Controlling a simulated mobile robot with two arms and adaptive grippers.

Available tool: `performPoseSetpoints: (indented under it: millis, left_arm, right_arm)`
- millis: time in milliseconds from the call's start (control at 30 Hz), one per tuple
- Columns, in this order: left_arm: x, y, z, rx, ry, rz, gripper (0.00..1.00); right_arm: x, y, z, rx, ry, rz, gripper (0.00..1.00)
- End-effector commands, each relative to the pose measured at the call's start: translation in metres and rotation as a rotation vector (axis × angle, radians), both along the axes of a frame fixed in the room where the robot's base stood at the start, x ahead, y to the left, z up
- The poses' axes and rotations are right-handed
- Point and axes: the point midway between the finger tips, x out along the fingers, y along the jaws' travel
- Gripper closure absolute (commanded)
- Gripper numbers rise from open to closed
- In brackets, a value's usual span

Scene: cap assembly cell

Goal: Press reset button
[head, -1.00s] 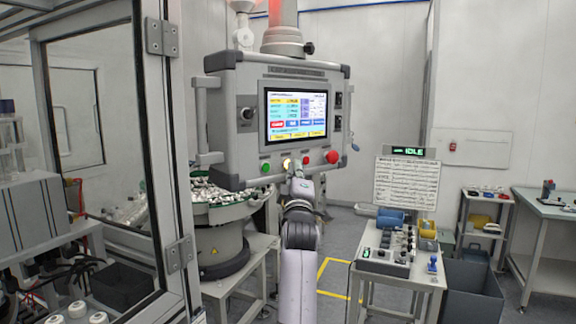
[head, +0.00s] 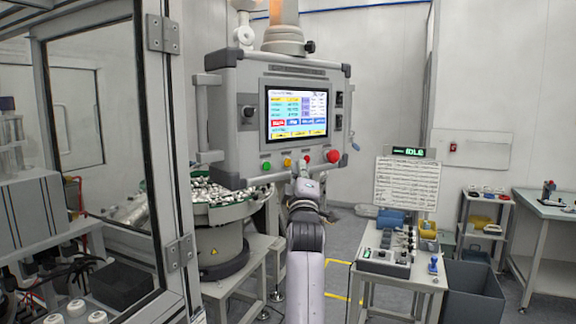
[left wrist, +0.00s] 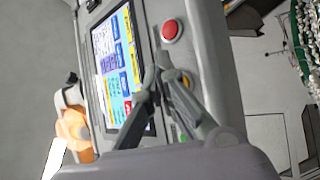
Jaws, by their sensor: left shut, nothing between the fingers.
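The grey control panel (head: 235,125) has a row of buttons under its lit screen. These are a green button (head: 266,166), a yellow-orange button (head: 287,163) and a large red mushroom button (head: 333,156); a small red one lies between the last two. Their labels are too small to read. My left gripper (head: 299,170) is shut and empty, just below and in front of the row, right of the yellow-orange button. In the left wrist view its fingers (left wrist: 165,75) cover part of the panel, with a red button (left wrist: 172,30) above. I cannot tell whether the fingertips touch anything.
A glass-doored machine frame (head: 166,150) stands close on the left. A bowl feeder (head: 222,245) is behind and below the panel. A small control table (head: 385,268) and a grey bin (head: 473,290) stand to the right. The beacon (head: 284,14) glows orange.

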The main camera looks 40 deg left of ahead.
Motion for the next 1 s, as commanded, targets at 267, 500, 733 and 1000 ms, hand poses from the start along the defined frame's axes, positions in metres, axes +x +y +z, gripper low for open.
performPoseSetpoints:
  millis: [267,500,733,1000]
  left_arm:
    - [-0.007,-0.029,-0.002,-0.003,-0.003,-0.003,1.0]
    - [-0.012,-0.048,-0.001,-0.002,-0.001,-0.002,1.0]
    - [-0.012,-0.051,0.0,0.0,0.0,0.0,1.0]
    - [-0.012,-0.05,0.0,-0.001,-0.001,0.0,1.0]
  right_arm:
    - [0.0,0.0,-0.013,0.0,0.0,0.0,0.62]
    - [0.0,0.0,-0.02,0.0,0.0,0.0,0.62]
    - [0.0,0.0,-0.019,0.0,0.0,-0.001,0.62]
    - [0.0,0.0,-0.019,0.0,0.0,-0.001,0.62]
